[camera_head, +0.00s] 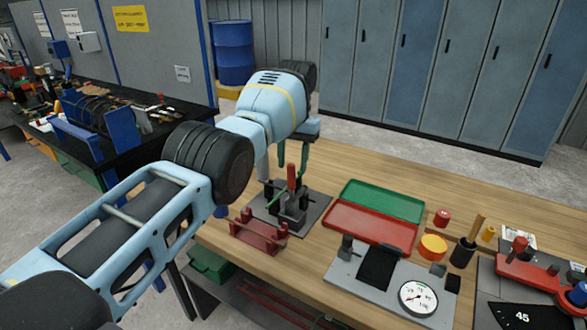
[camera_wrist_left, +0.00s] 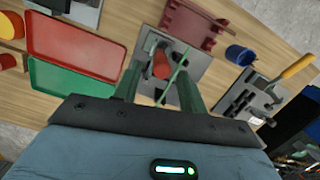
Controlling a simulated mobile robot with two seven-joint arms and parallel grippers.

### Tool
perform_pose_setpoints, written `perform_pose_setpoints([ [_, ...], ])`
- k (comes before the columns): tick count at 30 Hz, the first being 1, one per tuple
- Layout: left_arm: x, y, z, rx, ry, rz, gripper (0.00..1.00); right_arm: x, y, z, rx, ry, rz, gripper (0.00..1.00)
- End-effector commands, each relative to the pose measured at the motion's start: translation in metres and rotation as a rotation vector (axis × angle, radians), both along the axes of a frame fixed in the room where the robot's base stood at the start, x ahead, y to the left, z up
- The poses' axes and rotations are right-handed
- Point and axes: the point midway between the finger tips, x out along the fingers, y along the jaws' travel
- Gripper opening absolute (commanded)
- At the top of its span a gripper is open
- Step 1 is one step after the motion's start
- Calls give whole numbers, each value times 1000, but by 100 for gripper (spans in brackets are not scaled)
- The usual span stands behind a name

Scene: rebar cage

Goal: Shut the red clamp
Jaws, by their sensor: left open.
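The red clamp (camera_head: 291,177) is a dark fixture with an upright red handle, on a grey plate (camera_head: 259,213) on the wooden bench. A thin green rod (camera_head: 276,195) crosses the fixture at a slant. My left gripper (camera_head: 292,161) points down from above with its fingers apart, one on each side of the handle's top. In the left wrist view the red handle (camera_wrist_left: 160,66) shows end-on between the two open fingers, with the green rod (camera_wrist_left: 174,73) beside it. I cannot tell whether a finger touches the handle. My right gripper is not in view.
A red rack (camera_head: 258,236) stands in front of the plate. A green and red tray (camera_head: 380,202) lies to its right. A dial gauge plate (camera_head: 343,270), a yellow cylinder (camera_head: 433,247) and a red clamp-like tool (camera_head: 530,272) are further right. Lockers (camera_head: 430,70) stand behind.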

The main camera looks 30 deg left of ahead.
Motion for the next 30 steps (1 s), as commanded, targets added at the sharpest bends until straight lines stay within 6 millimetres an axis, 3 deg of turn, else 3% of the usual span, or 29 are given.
perform_pose_setpoints([
  [10,7,0,32,0,7,-1,41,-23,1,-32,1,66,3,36],
  [18,7,0,47,0,3,-1,41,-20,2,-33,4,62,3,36],
  [30,7,0,49,0,1,-1,41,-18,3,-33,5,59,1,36],
])
